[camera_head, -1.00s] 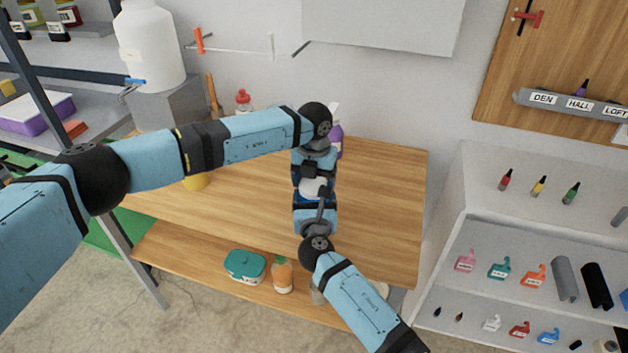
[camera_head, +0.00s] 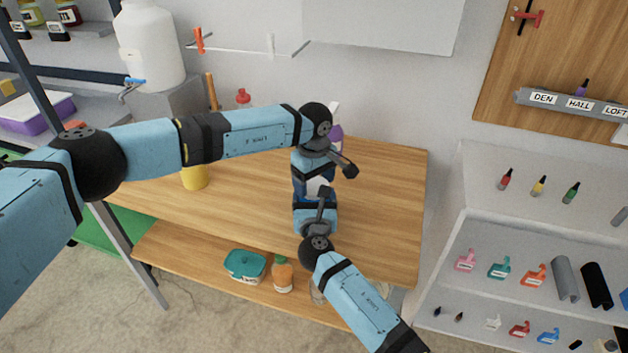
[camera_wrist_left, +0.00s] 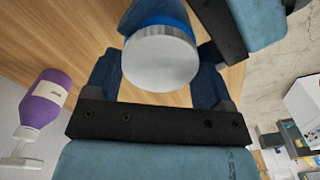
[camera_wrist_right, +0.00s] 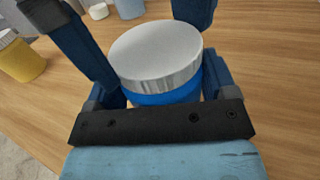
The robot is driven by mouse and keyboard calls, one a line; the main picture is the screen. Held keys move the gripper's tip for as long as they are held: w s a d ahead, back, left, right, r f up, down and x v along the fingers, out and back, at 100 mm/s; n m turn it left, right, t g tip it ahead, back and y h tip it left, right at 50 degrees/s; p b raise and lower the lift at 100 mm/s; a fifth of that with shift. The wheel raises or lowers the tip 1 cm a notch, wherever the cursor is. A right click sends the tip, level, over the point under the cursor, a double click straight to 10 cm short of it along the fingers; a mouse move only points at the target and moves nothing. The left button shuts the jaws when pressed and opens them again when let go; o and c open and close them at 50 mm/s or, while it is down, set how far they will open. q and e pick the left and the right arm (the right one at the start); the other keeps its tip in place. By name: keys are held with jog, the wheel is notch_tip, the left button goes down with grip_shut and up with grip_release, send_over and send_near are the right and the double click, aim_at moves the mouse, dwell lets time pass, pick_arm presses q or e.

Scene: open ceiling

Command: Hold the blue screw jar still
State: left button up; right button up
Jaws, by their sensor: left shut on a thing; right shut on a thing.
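The blue screw jar has a round grey-white lid. In the head view the lid (camera_head: 318,187) shows in a small gap between my two grippers, which hide most of the jar. In the left wrist view the lid (camera_wrist_left: 160,60) faces the camera between the fingers of my left gripper (camera_wrist_left: 158,50), which is shut on the jar. In the right wrist view the jar's blue body (camera_wrist_right: 165,97) shows below the lid (camera_wrist_right: 155,50). My right gripper (camera_wrist_right: 160,80) is shut on the jar from the near side. The jar appears upright on the table.
The wooden table (camera_head: 385,200) is clear to the right. A yellow container (camera_head: 195,177) is to the left. A teal tub (camera_head: 245,265) and an orange bottle (camera_head: 283,274) stand on the lower front ledge.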

pick_arm(q)
jog(key=shift+m, duration=1.1)
jog(key=o, duration=1)
jog(key=shift+r, duration=2.25)
jog(key=shift+c, duration=0.4)
